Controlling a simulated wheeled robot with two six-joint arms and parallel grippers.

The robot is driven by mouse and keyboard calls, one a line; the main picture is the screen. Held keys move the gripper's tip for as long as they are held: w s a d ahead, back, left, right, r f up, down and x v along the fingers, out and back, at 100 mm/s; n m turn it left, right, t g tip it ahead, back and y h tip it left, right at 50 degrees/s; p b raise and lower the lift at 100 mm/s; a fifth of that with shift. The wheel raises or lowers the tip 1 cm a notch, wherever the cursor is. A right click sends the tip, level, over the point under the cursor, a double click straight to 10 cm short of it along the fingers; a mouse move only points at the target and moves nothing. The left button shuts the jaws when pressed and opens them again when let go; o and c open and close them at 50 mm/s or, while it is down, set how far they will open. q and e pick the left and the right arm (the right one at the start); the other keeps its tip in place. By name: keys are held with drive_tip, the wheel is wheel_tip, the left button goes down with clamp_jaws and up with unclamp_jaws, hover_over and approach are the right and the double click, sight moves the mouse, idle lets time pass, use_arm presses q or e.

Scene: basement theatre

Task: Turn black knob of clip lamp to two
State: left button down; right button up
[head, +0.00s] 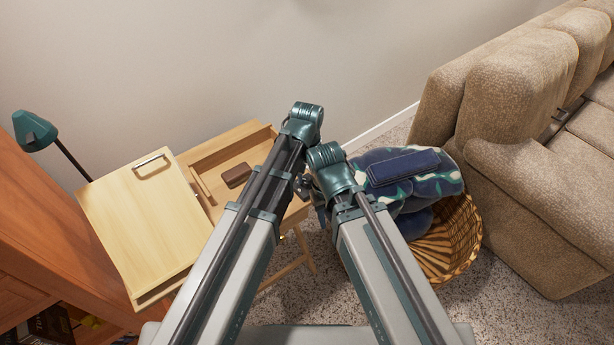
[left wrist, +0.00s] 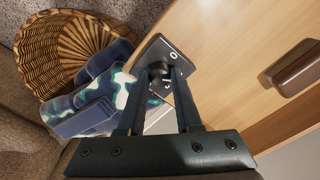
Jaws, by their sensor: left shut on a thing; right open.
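A dark control plate (left wrist: 174,58) with white number marks, a 0 among them, sits at the edge of a light wooden top in the left wrist view. The black knob (left wrist: 158,73) stands on it. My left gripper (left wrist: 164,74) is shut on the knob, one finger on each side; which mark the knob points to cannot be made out. In the head view the knob is hidden by my arms. A green lamp head (head: 35,130) on a thin dark arm shows at the far left. My right arm's end (head: 330,170) is beside the left one; its open fingers are hard to make out.
A wooden desk (head: 245,140) with a raised slanted lid (head: 140,220) stands at the left, a brown object (head: 237,175) on it. A beige sofa (head: 520,170) stands beyond.

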sight(307, 180)
use_arm(q)
drive_tip(key=m, duration=1.1)
drive_tip(key=shift+m, duration=0.4)
idle(0.4)
drive_tip(key=c, duration=0.6)
unclamp_jaws()
drive_tip(key=shift+r, duration=0.15)
wheel_tip(307, 180, up, 14)
drive_tip(key=p, duration=1.4)
drive_tip(key=shift+f, duration=0.25)
